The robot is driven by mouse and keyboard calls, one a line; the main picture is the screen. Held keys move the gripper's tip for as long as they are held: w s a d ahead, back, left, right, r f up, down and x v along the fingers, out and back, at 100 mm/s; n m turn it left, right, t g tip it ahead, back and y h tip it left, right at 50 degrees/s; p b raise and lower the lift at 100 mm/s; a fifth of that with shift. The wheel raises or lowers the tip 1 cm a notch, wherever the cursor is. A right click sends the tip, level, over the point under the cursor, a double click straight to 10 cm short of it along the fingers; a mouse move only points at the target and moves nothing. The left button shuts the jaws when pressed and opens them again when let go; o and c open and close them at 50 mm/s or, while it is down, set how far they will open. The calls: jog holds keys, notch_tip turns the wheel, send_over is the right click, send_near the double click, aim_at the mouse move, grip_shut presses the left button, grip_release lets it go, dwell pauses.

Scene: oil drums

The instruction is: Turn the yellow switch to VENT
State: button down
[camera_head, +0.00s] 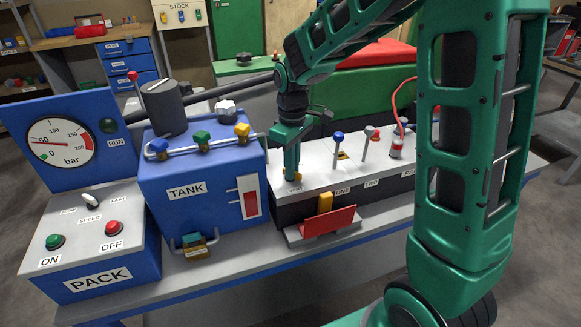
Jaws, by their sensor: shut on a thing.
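My gripper (291,176) points down at the left end of a white-topped panel box (314,177). It is shut on what seems to be a switch there; the fingers hide its shape and colour. A small label (293,189) lies just in front of the fingers, too small to read surely. I cannot make out the word VENT. A yellow knob (242,130) sits on the blue TANK box (185,191).
Right of my gripper stand a red-knobbed lever (375,133) and a red plug with a red cable (396,149). The PACK box (92,248) and a pressure gauge (60,140) are at left.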

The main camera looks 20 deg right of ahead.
jog(key=m, duration=0.3)
jog(key=shift+w+a+r+m, duration=0.1)
jog(key=shift+w+m, duration=0.05)
jog(key=shift+m, duration=2.05)
jog(key=c, duration=1.8)
grip_release()
jog(key=shift+c, duration=0.2)
jog(key=shift+a, duration=0.1)
notch_tip(320, 180, up, 11)
jog(key=shift+f, duration=0.2)
